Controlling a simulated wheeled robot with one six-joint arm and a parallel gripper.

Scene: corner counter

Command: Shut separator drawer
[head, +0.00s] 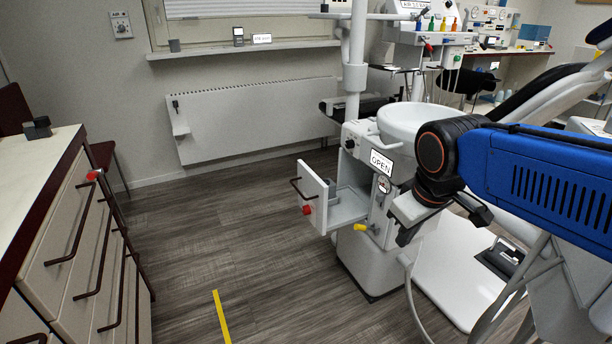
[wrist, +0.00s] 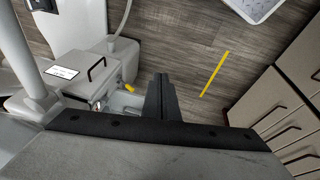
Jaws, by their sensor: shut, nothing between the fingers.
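The separator drawer (head: 316,192) stands pulled out from the white separator unit (head: 378,258) in the head view. Its front panel has a dark handle (head: 303,188) and a red knob (head: 307,209). A sign on the unit reads OPEN (head: 381,162). My gripper (head: 404,236) is to the right of the drawer, by the unit's side, and apart from the drawer front. In the wrist view my gripper (wrist: 161,94) is shut and empty. The unit (wrist: 85,62) shows at left there; I cannot clearly tell the drawer apart.
A yellow knob (head: 361,228) sticks out below the drawer. A white basin (head: 405,118) tops the unit. A cabinet with dark handles (head: 75,255) stands at left. The floor between, with a yellow strip (head: 221,316), is clear. A hose (head: 409,300) hangs at the right.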

